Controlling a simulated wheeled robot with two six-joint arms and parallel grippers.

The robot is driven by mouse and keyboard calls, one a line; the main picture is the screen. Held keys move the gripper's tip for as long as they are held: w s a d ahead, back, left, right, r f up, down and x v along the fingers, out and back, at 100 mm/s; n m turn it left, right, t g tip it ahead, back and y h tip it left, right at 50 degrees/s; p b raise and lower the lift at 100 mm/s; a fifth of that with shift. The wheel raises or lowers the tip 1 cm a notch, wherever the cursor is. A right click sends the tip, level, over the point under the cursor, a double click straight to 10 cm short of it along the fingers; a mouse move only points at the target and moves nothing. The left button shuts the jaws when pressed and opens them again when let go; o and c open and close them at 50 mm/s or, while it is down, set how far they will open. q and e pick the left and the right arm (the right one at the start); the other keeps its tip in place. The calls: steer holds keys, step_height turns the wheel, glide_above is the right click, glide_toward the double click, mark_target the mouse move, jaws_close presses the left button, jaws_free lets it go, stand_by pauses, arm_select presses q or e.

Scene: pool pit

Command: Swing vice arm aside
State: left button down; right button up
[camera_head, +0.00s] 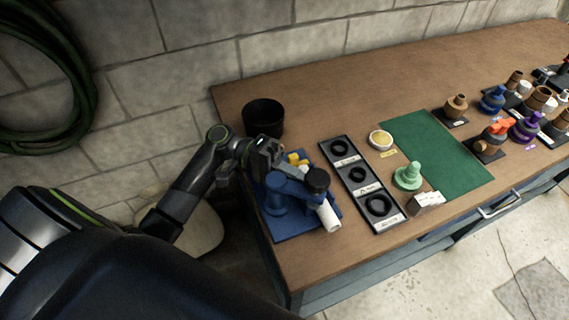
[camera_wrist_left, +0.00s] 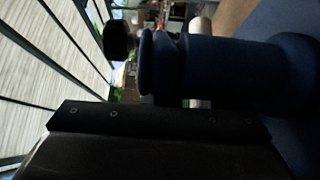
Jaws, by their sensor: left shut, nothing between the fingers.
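The blue vice (camera_head: 277,197) stands on a blue base plate (camera_head: 292,225) at the left end of the bench. Its blue arm runs right from a round post to a part with a black top (camera_head: 318,179), beside a white cylinder (camera_head: 328,216). My left gripper (camera_head: 272,164) is shut and empty, just behind the vice post; I cannot tell whether it touches. In the left wrist view, a blue rounded vice part (camera_wrist_left: 165,65) fills the middle, close to the camera. Part of the vice is hidden behind the gripper. My right gripper is not in view.
A black pot (camera_head: 263,117) stands behind my left gripper. Yellow pieces (camera_head: 297,159) lie behind the vice. A black tray with rings (camera_head: 362,185) is to its right, then a green mat (camera_head: 445,160) with a green fitting (camera_head: 408,177). Several fittings stand far right.

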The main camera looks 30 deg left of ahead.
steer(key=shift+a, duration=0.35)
arm_select(q)
steer(key=shift+a, duration=0.1)
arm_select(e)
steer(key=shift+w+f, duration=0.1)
